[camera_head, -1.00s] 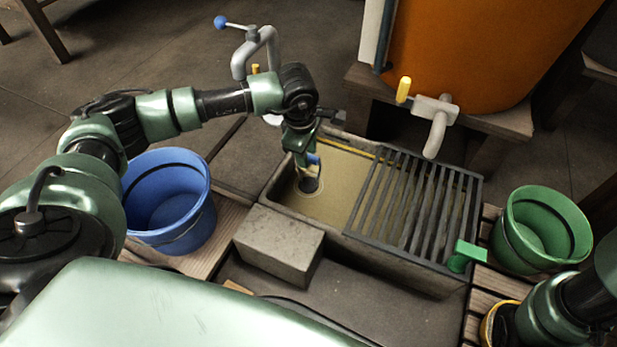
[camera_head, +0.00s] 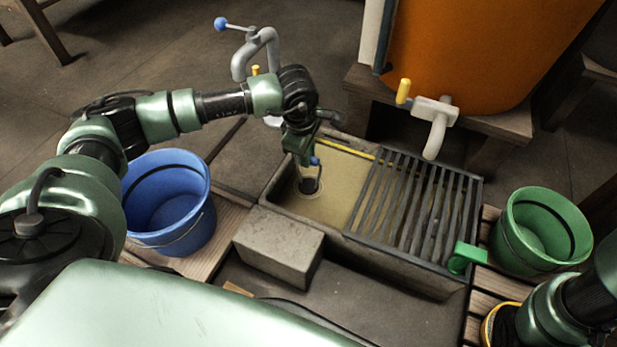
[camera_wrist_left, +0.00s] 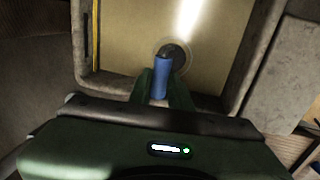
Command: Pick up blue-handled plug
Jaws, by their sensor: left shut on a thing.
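The blue-handled plug (camera_wrist_left: 162,76) is in the left wrist view, its blue handle between the fingers of my left gripper (camera_wrist_left: 162,88). Its dark round base lies beyond the handle, over a pale ring in the basin floor. In the head view the plug's dark base (camera_head: 309,186) shows below my left gripper (camera_head: 309,160), inside the stone basin (camera_head: 277,199). My left gripper is shut on the handle. I cannot tell whether the base is clear of the drain ring. My right gripper is out of view; only part of that arm shows at the lower right.
A dark slatted grate (camera_head: 412,210) covers the basin's right part, with a green-handled thing (camera_head: 467,257) at its front corner. A stone block (camera_head: 279,245) stands in front. A blue bucket (camera_head: 168,205) is left, a green bucket (camera_head: 541,230) right. Taps stand behind.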

